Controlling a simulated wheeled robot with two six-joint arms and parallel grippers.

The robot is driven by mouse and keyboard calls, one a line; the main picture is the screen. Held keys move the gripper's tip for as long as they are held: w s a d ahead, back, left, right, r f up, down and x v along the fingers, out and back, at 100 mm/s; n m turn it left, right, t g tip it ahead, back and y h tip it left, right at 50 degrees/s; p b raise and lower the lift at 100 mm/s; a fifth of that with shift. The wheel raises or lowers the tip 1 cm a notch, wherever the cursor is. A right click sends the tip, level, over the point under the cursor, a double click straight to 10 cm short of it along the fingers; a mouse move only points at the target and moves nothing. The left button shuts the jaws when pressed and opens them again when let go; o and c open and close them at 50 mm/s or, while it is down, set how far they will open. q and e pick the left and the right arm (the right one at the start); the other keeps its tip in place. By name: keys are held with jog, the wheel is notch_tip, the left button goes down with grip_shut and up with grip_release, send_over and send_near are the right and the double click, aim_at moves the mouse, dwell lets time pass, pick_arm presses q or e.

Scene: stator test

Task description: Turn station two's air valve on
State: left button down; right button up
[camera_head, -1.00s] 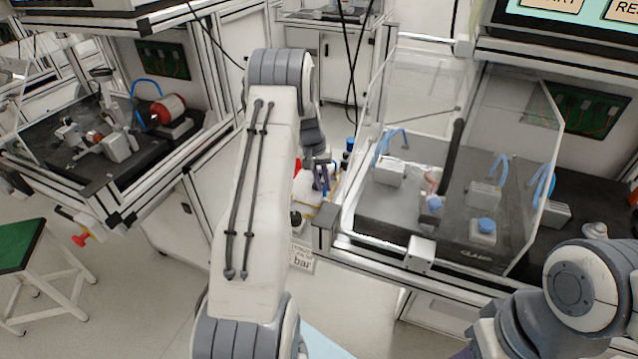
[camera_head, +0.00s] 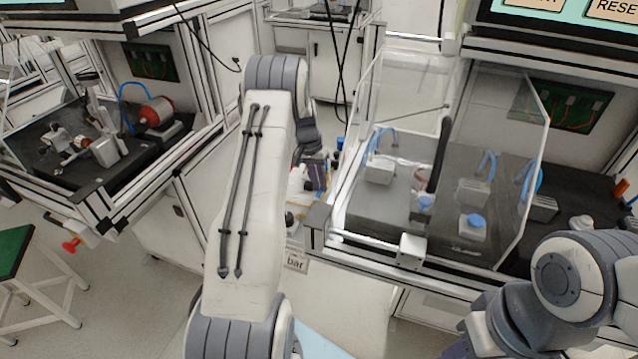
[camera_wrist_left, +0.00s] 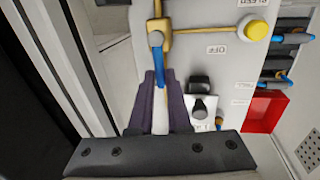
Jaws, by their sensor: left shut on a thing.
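The air valve (camera_wrist_left: 155,22) is a brass-yellow fitting on a pale panel, at the top middle of the left wrist view. Its blue lever (camera_wrist_left: 157,45) runs from the fitting down between my fingers. An OFF label (camera_wrist_left: 217,50) is on the panel right of the valve. In the head view my left gripper (camera_head: 317,170) is small, beyond my forearm, which hides part of the panel. My right gripper is not in view.
In the head view, a clear-guarded bench (camera_head: 362,250) is right of my left arm, another bench (camera_head: 150,190) left. A green stool (camera_head: 14,248) stands far left.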

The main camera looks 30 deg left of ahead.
pick_arm(q)
jog(key=c, duration=0.9)
grip_release()
jog(key=shift+o, duration=0.2)
notch_tip(320, 180, up, 10)
jog(key=a, duration=0.2)
jog(key=shift+s+r, duration=0.2)
jog(key=shift+s, duration=0.1)
